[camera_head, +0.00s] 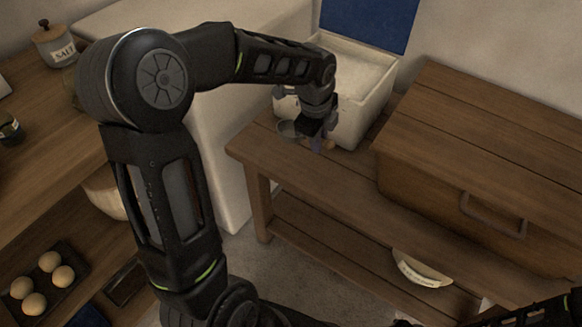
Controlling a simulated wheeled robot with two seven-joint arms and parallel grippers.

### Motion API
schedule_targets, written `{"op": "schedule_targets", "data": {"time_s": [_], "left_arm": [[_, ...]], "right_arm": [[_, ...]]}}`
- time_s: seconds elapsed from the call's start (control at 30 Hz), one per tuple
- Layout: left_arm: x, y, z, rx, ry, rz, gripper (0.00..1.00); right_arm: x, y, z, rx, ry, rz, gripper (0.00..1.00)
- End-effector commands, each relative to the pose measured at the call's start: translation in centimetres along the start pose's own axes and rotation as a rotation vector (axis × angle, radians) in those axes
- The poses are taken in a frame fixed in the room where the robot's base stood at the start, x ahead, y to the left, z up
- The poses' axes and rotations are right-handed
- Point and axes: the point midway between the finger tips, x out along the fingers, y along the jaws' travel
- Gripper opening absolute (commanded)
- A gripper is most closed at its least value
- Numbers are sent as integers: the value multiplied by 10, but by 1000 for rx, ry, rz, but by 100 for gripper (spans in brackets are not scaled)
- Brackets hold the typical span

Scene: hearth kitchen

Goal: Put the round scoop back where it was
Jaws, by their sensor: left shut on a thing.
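The round scoop (289,128) shows as a small grey bowl at the far left end of the low wooden bench. My left gripper (311,129) reaches down over that end and is shut on the scoop. The scoop's bowl sticks out to the left of the fingers. Its handle is mostly hidden by the gripper, and I cannot tell whether the scoop touches the bench. A white bin (375,118) with pale contents stands right behind the gripper. My right gripper is not in view.
The wooden bench (345,185) has clear room in front of a large wooden chest (480,130). A pale bowl (422,270) sits on the lower shelf. A salt jar (55,47) and a tray of round pale items (75,250) are at the left.

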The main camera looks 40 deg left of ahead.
Motion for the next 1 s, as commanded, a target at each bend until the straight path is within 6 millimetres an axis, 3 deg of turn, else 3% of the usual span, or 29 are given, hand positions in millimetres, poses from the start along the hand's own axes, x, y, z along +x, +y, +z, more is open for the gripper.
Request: {"op": "schedule_targets", "data": {"time_s": [0.27,0.6,1.0], "left_arm": [[6,1,0,-1,-1,2,0],[58,13,-1,-1,0,3,0],[65,14,0,-3,-1,2,0]], "right_arm": [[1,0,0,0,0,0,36],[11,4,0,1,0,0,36],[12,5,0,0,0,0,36]]}}
